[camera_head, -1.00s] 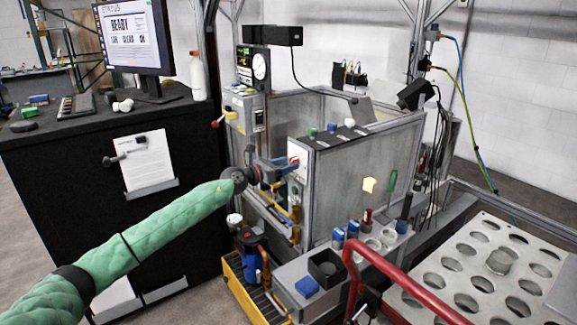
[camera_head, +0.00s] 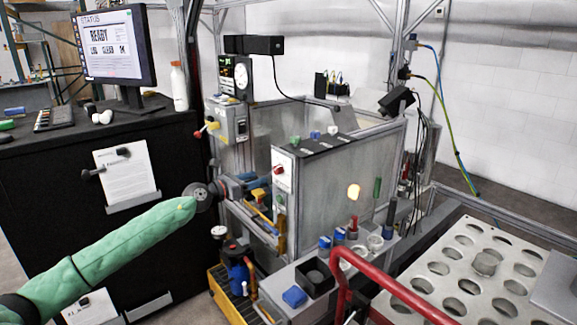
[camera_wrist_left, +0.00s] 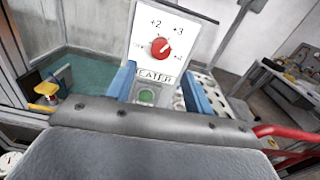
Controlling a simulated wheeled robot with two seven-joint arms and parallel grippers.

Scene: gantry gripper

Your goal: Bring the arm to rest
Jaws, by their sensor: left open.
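My left arm, in a green sleeve, comes in from the left in the head view. My left gripper (camera_head: 250,186) is at its end, by the open front of the grey enclosure. Its blue fingers show in the left wrist view (camera_wrist_left: 160,92), spread apart with nothing held between them. Between and beyond them stands a white panel (camera_wrist_left: 160,45) with a red knob (camera_wrist_left: 160,47) and a green round button (camera_wrist_left: 147,97). In the head view the panel (camera_head: 283,180) is just right of the gripper. Whether the fingers touch it I cannot tell. My right gripper is not in view.
A black cabinet (camera_head: 60,200) with a monitor (camera_head: 115,45) stands at left. A red rail (camera_head: 385,285) and a perforated tray (camera_head: 450,270) lie at right. A grey enclosure wall (camera_head: 335,190) stands beside the panel.

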